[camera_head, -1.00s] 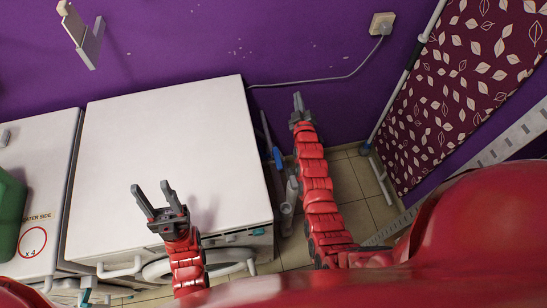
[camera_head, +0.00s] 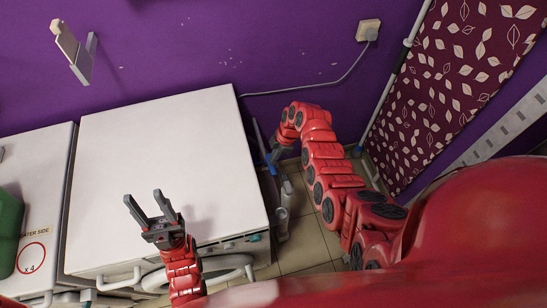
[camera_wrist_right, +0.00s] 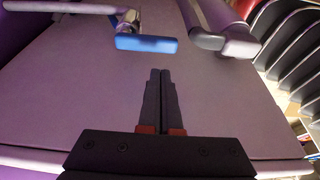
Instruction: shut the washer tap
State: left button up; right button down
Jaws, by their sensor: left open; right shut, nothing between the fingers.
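The tap's flat blue handle (camera_wrist_right: 146,43) shows in the right wrist view, on a metal body (camera_wrist_right: 128,22). It lies across the picture, just beyond my right gripper (camera_wrist_right: 160,73). That gripper is shut and empty, with its tips apart from the handle in the picture. In the head view, a blue part (camera_head: 270,166) shows in the gap right of the white washer (camera_head: 165,150), close to my bent right arm's end. My right fingertips are hard to make out there. My left gripper (camera_head: 143,195) is open and empty above the washer's front part.
A grey pipe or hose end (camera_wrist_right: 225,42) is right of the tap in the right wrist view. A cable (camera_head: 310,90) runs along the purple wall to a socket (camera_head: 369,30). A patterned ironing board (camera_head: 450,90) stands at the right. A green container (camera_head: 8,230) is at the left.

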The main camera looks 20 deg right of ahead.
jog(key=b+x, duration=0.3)
jog(key=x, duration=0.4)
dwell(0.3)
